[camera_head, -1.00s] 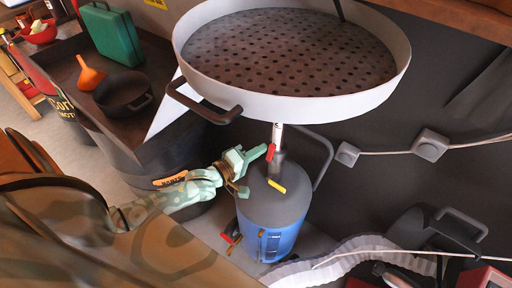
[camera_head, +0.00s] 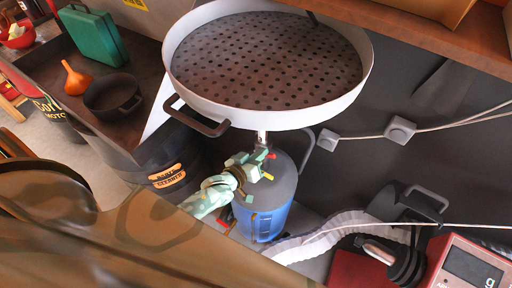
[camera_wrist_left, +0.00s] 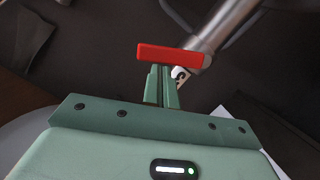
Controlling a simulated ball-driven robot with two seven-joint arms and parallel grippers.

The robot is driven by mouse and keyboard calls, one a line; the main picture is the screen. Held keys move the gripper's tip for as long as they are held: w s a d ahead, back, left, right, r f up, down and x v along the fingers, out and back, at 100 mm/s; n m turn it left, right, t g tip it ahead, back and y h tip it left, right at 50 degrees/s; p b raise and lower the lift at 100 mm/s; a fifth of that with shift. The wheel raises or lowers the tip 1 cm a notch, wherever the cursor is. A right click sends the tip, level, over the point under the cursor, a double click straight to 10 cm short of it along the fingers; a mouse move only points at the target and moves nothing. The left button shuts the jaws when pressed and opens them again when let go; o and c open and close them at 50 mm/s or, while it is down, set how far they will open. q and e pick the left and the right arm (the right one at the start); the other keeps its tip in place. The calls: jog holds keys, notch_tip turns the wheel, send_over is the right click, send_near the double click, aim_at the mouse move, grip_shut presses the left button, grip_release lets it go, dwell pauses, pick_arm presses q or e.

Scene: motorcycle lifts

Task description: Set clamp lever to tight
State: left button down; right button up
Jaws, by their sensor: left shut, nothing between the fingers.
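The red clamp lever (camera_head: 271,156) is a small bar at the metal post above the blue drum (camera_head: 267,221). In the left wrist view the red lever (camera_wrist_left: 170,55) lies nearly level across the picture, its right end by the post (camera_wrist_left: 215,32). My left gripper (camera_head: 261,156), green and camouflage-patterned, is beside the lever and hides part of the post's foot. Its fingers (camera_wrist_left: 160,86) are shut and empty, with their tips at or just short of the lever; I cannot tell if they touch. My right gripper is not in view.
A black barrel (camera_head: 165,170) stands left; a pale hose (camera_head: 320,232) and a red device (camera_head: 470,266) lie right.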

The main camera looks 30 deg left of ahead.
pick_arm(q)
jog(key=m, duration=0.1)
jog(key=d+f+m+y, duration=0.1)
jog(key=m, duration=0.1)
jog(key=shift+s+d+f, duration=0.1)
jog(key=shift+d+f, duration=0.3)
jog(key=shift+f, duration=0.2)
dwell(0.5)
jog(key=s+r+p, duration=0.4)
jog(key=s+r, duration=0.2)
jog(key=s, duration=0.3)
jog(key=shift+s+a+r, duration=0.2)
jog(key=shift+s+a, duration=0.15)
